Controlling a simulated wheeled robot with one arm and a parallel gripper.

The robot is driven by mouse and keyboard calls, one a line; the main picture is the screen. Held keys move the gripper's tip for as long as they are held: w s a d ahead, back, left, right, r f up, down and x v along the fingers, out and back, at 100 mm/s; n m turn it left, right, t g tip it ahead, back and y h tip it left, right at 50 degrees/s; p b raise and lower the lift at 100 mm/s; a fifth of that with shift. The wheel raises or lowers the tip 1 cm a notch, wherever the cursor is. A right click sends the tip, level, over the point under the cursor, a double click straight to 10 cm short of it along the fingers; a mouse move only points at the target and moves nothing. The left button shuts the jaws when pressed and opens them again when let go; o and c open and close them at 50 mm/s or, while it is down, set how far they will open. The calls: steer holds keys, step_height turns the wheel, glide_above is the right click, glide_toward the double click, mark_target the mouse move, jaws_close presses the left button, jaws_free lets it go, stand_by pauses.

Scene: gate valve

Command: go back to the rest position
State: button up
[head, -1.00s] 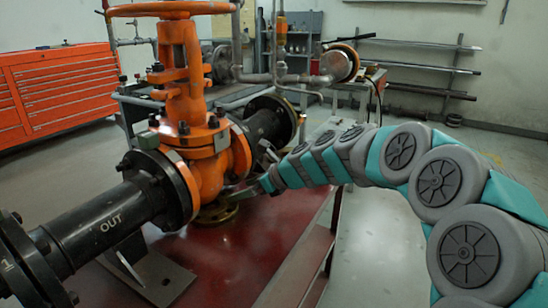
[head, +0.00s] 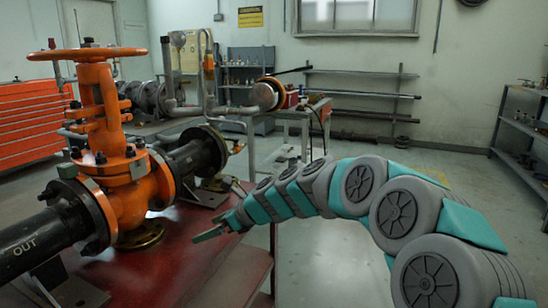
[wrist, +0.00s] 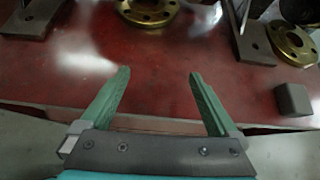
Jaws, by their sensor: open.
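My gripper (head: 208,235) is at the end of my teal and grey arm, to the right of the orange gate valve (head: 120,195) and clear of it. In the wrist view my gripper (wrist: 160,92) is open, with two green fingers apart and nothing between them. It points over the front edge of the red table (wrist: 150,75). The valve has an orange handwheel (head: 86,54) on top and black pipes on both sides. The left pipe (head: 25,245) is marked OUT.
A brass flange (wrist: 148,10) lies on the table, with a second flange (wrist: 292,42) and a grey block (wrist: 293,99) to the right. An orange tool cabinet (head: 30,120) is at the far left. A shelf rack (head: 520,140) stands at the right. The floor between is open.

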steer(key=shift+s+r+n, duration=0.1)
steer(key=shift+s+n, duration=0.3)
steer(key=shift+s, duration=0.1)
steer(key=s+d+f+n+g+h, duration=0.2)
steer(key=s+d+f+n+h, duration=0.1)
steer(key=s+d+n, duration=0.4)
steer(key=s+d+f+n+g+h, duration=0.2)
steer(key=s+d+n, duration=0.5)
steer(key=s+d, duration=0.6)
steer(key=s+d+f+n+g+h, duration=0.2)
steer(key=s+d+f+n+h, duration=0.2)
steer(key=s, duration=1.6)
steer(key=d+n+h, duration=0.1)
steer(key=d+n, duration=0.2)
steer(key=d, duration=0.3)
steer(key=shift+s+d+f, duration=0.15)
steer(key=shift+s+d, duration=0.1)
steer(key=shift+s, duration=0.1)
